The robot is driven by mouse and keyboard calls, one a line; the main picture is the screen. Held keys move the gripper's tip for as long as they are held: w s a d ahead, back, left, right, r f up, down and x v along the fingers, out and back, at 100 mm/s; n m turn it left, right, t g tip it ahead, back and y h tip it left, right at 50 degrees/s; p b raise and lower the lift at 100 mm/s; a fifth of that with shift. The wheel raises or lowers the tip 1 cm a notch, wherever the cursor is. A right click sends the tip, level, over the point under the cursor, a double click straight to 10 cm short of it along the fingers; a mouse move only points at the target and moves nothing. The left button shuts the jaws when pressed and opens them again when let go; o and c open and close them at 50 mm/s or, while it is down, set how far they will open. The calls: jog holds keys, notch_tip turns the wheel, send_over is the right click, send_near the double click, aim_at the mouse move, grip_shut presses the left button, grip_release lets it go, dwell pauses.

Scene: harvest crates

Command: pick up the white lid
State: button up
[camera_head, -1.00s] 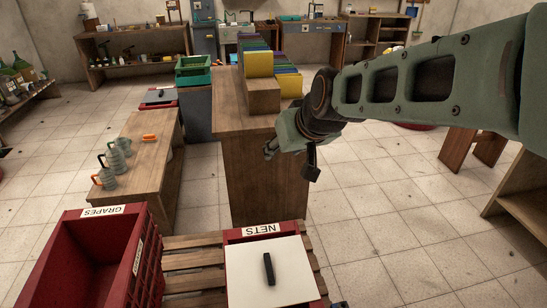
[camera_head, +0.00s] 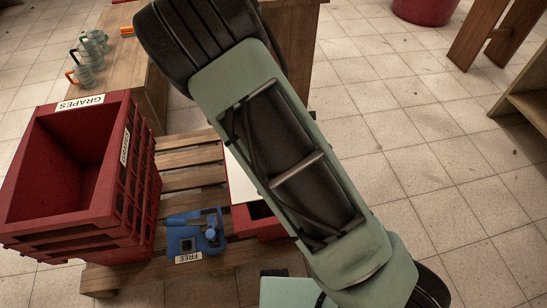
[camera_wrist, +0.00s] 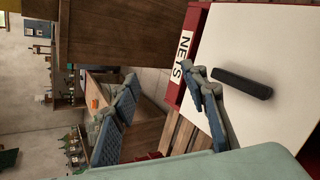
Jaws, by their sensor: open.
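The white lid (camera_wrist: 255,65) is a flat pale panel with a black bar handle (camera_wrist: 243,82). It lies on the red NETS crate (camera_wrist: 196,22) and fills the right of the wrist view. In the head view only a strip of the lid (camera_head: 238,180) shows beside my arm. My gripper (camera_wrist: 161,78) is open and empty in the wrist view. One finger overlaps the lid's near-left edge in the picture, left of the handle; the other is farther left. I cannot tell the gap to the lid.
A wooden pallet (camera_head: 190,165) carries the NETS crate. Left of it stands a stack of red crates labelled GRAPES (camera_head: 30,160). A blue device labelled FREE (camera_head: 195,235) sits between them. A bench (camera_head: 140,60) with jugs is behind; tiled floor is free at right.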

jog(key=s+f+n+b, duration=0.2)
jog(key=f+n, duration=0.2)
jog(key=f, duration=0.1)
jog(key=s+f+n+y+b, duration=0.1)
jog(key=s+f+n+b, duration=0.1)
jog(key=f+n, duration=0.2)
jog(key=s+d+f+n+y+b, duration=0.1)
jog(key=s+f+n+b, duration=0.1)
jog(key=f+n, duration=0.3)
notch_tip(320, 180, down, 3)
jog(key=shift+f+b, duration=0.1)
jog(key=shift+b, duration=0.2)
jog(key=b+x, duration=0.1)
jog(key=x, duration=0.4)
jog(key=shift+w, duration=0.1)
jog(key=b+x, duration=0.1)
jog(key=x, duration=0.1)
jog(key=f+b+x, duration=0.1)
jog(key=x, duration=0.2)
jog(key=shift+s+d, duration=0.1)
jog(key=shift+s, duration=0.15)
jog(key=shift+w, duration=0.2)
jog(key=shift+c, duration=0.6)
grip_shut()
jog(key=shift+t, duration=0.3)
